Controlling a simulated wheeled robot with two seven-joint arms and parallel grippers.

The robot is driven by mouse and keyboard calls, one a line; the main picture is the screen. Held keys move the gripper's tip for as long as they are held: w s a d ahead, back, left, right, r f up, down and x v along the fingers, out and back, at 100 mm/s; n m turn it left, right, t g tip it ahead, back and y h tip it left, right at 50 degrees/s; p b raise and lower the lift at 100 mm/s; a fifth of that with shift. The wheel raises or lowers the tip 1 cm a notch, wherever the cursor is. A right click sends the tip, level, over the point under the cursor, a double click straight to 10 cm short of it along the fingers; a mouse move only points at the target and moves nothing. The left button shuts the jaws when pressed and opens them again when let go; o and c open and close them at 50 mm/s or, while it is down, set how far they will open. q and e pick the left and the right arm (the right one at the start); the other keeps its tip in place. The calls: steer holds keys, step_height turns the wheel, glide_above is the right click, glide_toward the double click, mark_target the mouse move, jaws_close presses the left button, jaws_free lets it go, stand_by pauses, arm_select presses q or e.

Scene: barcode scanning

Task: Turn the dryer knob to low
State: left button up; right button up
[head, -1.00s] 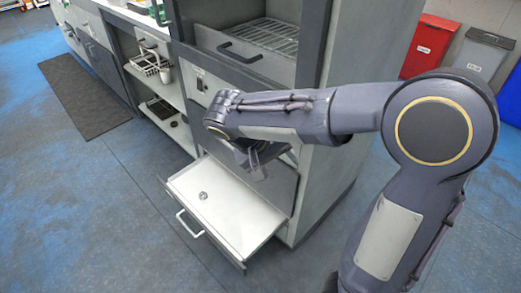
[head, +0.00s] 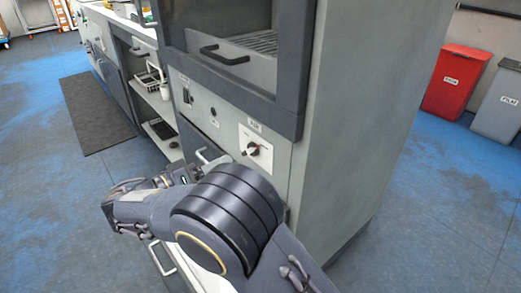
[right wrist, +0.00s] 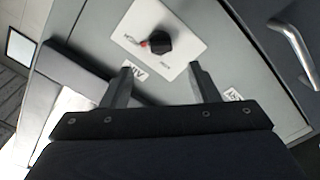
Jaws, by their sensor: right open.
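The dryer knob (head: 252,149) is black and sits on a white plate (head: 266,141) on the grey cabinet front, below the upper compartment. In the right wrist view the knob (right wrist: 160,42) shows a red mark beside it; the small lettering is too blurred to read. My right gripper (right wrist: 161,72) is open and empty, its two fingers apart. The knob lies beyond the fingertips, roughly between them in the picture, and appears untouched. In the head view my right gripper (head: 188,172) is small, left of and below the knob. My left gripper is out of view.
Another handle (head: 224,54) is on the upper compartment. A red bin (head: 456,80) and a grey bin (head: 498,100) stand at the right. The floor right of the cabinet is clear.

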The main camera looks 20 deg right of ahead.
mark_target(250, 151)
steer(key=b+x, duration=0.2)
steer(key=x, duration=0.6)
steer(key=c, duration=0.9)
